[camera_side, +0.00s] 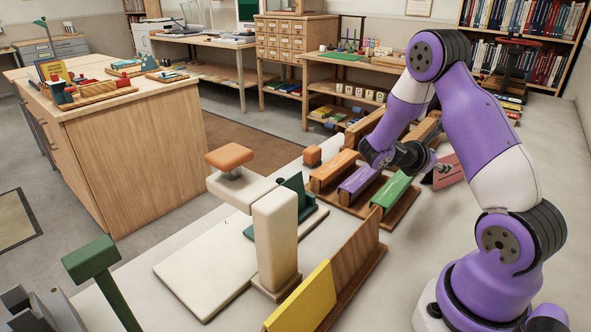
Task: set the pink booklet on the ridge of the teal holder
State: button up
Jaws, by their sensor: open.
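The pink booklet (450,172) is on the pale table at the right, beyond the wooden rack and partly behind my arm. My gripper (438,166) is at its left side, with the fingertips close to it; contact cannot be told from this view. The fingers are small and dark here, and the jaws are open. The teal holder (294,187) stands left of centre, partly hidden by a cream post. Its upper part slopes, and I see no booklet on it.
A wooden rack beside my gripper bears orange (333,168), purple (358,181) and green (391,190) pieces. A cream stand with an orange-topped arm (230,157) rises before the teal holder. A wooden divider with a yellow panel (303,302) stands at the front.

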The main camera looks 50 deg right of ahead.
aim_at(442, 160)
jog(key=x, duration=0.7)
jog(key=shift+w+d+f, duration=0.15)
jog(key=shift+w+d, duration=0.1)
jog(key=shift+d, duration=0.25)
grip_shut()
